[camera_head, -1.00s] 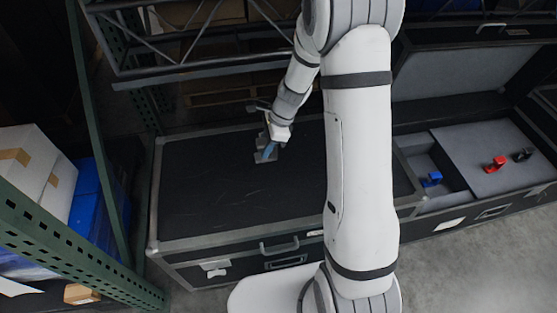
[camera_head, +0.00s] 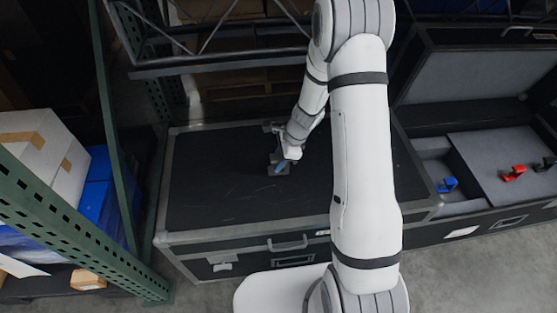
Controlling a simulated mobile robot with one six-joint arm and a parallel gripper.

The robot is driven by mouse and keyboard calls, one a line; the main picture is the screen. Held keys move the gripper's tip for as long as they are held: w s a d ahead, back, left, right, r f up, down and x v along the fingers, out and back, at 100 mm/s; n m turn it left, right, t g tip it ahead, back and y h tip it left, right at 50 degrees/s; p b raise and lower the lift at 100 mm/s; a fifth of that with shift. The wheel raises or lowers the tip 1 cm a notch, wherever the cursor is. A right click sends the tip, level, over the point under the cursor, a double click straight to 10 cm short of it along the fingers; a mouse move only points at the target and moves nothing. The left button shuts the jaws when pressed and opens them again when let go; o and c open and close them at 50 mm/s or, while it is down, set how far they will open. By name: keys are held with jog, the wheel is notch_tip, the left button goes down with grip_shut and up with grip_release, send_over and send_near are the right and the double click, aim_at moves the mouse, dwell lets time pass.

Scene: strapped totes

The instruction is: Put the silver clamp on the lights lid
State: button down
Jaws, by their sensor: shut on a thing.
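My gripper (camera_head: 284,164) is over the black lid of the closed flight case (camera_head: 230,205), toward its back middle. It is shut on a small grey-silver clamp (camera_head: 277,170), which is partly hidden by the fingers. The clamp is at or just above the lid's surface; I cannot tell whether it touches. A label sits on the case's front (camera_head: 222,267), too small to read, so I cannot confirm this is the lights case.
An open case at the right holds a blue clamp (camera_head: 447,184), a red clamp (camera_head: 513,173) and a black clamp (camera_head: 546,163). A green rack upright (camera_head: 75,240) stands at the left, with white boxes (camera_head: 40,150) and a blue tote (camera_head: 97,200). A metal truss (camera_head: 210,62) hangs behind. The lid's left part is clear.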

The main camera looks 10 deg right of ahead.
jog(key=shift+f, duration=0.2)
jog(key=c, duration=1.1)
grip_release()
jog(key=shift+o, duration=0.2)
jog(key=shift+r, duration=0.3)
jog(key=p+v, duration=0.2)
jog(key=v, duration=0.9)
jog(key=s+d+r+n+t+h, duration=0.1)
jog(key=s+r+n+h, duration=0.1)
jog(key=s+r+n, duration=0.7)
jog(key=s+d+r+n+t+h, duration=0.1)
jog(key=s+r+n+h, duration=0.1)
jog(key=s+r+n, duration=0.7)
jog(key=s, duration=0.3)
jog(key=shift+s+d+r, duration=0.25)
jog(key=shift+d+r, duration=0.05)
jog(key=shift+r, duration=0.05)
